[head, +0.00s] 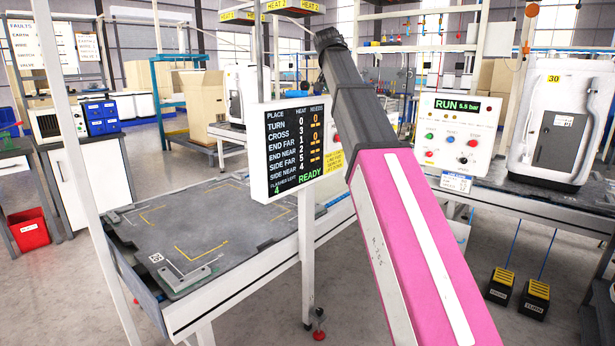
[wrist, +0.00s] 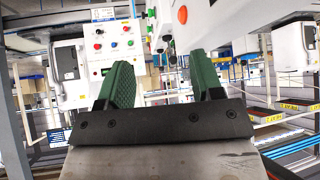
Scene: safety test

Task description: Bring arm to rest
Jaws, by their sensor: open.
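My arm (head: 415,230) reaches up from the lower right of the head view, a pink link with white strips and a dark upper section ending near the top. I cannot make out the gripper's fingers in the head view. In the wrist view my gripper (wrist: 163,75) shows two green textured fingers standing apart on a black mount. It is open, with nothing held between the fingers. The picture there looks past the fingers at equipment and a button panel (wrist: 111,45).
A display board (head: 297,150) reading READY stands left of my arm. A grey worktable (head: 192,235) lies further left. On the right, a control box (head: 457,133) showing RUN and a white machine (head: 556,120) stand on a bench. Foot pedals (head: 519,292) sit on the floor.

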